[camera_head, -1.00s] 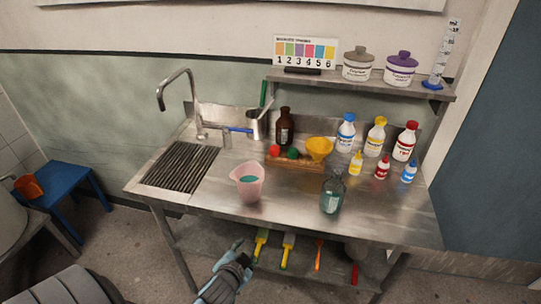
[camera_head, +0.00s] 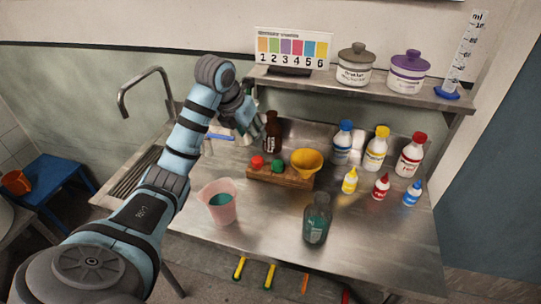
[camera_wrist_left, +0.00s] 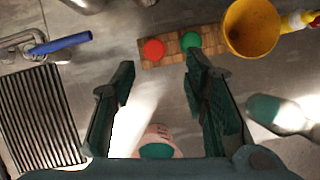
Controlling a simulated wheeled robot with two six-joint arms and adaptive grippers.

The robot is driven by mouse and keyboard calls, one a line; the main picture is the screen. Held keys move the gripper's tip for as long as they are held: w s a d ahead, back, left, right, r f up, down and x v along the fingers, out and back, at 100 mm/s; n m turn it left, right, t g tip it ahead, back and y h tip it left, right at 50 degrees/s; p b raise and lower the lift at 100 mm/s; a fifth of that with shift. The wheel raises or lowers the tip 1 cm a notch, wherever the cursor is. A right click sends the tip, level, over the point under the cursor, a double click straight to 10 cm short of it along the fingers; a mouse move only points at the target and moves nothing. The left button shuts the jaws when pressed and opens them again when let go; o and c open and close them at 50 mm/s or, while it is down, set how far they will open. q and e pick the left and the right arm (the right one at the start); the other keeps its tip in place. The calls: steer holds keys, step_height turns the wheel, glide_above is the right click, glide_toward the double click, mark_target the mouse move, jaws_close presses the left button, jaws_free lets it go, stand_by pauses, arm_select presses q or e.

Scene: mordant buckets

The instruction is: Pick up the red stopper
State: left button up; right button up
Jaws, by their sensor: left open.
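The red stopper (camera_head: 257,162) sits at the left end of a wooden block (camera_head: 290,181) on the steel bench, beside a green stopper (camera_head: 278,165). In the left wrist view the red stopper (camera_wrist_left: 154,49) shows ahead of the fingertips and between their lines. My left gripper (camera_head: 252,137) is above the bench, near the brown bottle and over the block's left end. In the wrist view its two fingers (camera_wrist_left: 160,82) are wide apart with nothing between them. My right gripper is not in view.
A brown bottle (camera_head: 272,131) is behind the block. A pink beaker (camera_head: 218,203) and a dark glass bottle (camera_head: 316,219) stand in front. Several capped bottles are at the right, below a shelf (camera_head: 350,88).

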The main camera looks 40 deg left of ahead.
arm_select(q)
steer(key=a+f+b, duration=0.1)
steer(key=f, duration=0.1)
glide_toward(257, 159)
step_height(257, 159, down, 2)
steer(key=x, duration=0.7)
steer(key=shift+w+a+f, duration=0.1)
steer(key=shift+w, duration=0.4)
steer(key=shift+s, duration=0.1)
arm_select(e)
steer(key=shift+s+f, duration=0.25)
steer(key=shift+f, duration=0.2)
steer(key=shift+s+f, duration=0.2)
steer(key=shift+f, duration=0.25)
arm_select(q)
steer(key=c, duration=0.7)
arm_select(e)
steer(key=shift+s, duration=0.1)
